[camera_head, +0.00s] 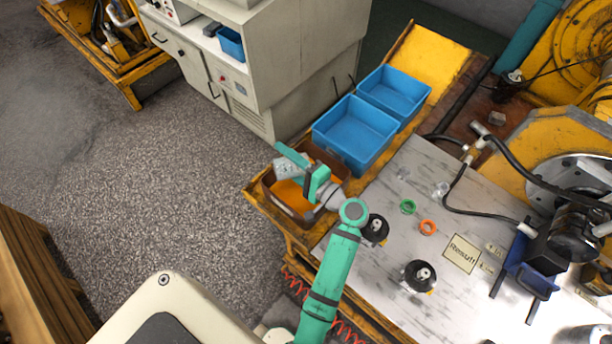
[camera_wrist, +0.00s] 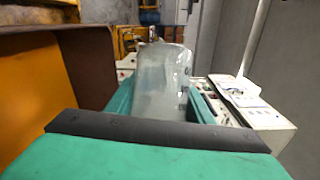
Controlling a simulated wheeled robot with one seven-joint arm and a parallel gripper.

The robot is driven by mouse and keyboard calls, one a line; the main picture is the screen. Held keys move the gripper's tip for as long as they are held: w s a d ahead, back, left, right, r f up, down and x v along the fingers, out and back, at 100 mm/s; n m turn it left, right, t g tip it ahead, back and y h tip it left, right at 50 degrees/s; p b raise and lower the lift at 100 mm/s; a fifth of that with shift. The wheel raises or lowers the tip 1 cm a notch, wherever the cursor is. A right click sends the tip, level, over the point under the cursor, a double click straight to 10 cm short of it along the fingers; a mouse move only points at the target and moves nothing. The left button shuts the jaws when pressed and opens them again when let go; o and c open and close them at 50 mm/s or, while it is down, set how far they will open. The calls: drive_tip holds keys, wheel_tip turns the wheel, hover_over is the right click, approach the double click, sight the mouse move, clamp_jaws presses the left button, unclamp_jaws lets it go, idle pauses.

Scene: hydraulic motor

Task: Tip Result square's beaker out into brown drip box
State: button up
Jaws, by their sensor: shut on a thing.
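My gripper (camera_head: 300,168) is above the brown drip box (camera_head: 340,172) at the left edge of the table. In the wrist view it is shut on a clear glass beaker (camera_wrist: 162,85), which stands between the green fingers. In the head view the beaker (camera_head: 286,169) shows pale and tilted over the box. Orange shows inside the box below it. Whether anything is in the beaker I cannot tell. The box's brown wall and orange inside fill the left of the wrist view. The Result square (camera_head: 461,253) on the marble top is bare.
Two blue trays (camera_head: 353,133) stand behind the drip box. Two black round pieces (camera_head: 418,276), a green ring (camera_head: 407,207) and an orange ring (camera_head: 428,228) lie on the marble top. A black hose and motor (camera_head: 572,235) stand at the right.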

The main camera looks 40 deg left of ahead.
idle(0.3)
drive_tip(key=shift+s+a+f+n+h, duration=0.1)
drive_tip(key=shift+s+f+n+h, duration=0.15)
drive_tip(key=shift+f+n+h, duration=0.45)
drive_tip(key=shift+r+n, duration=0.15)
drive_tip(key=shift+n, duration=0.15)
drive_tip(key=shift+s+a+f+n+h, duration=0.15)
drive_tip(key=shift+f+n+h, duration=0.2)
drive_tip(key=shift+n, duration=0.25)
drive_tip(key=shift+f+n+t+h, duration=0.3)
drive_tip(key=shift+f+n+h, duration=0.15)
drive_tip(key=shift+n, duration=0.35)
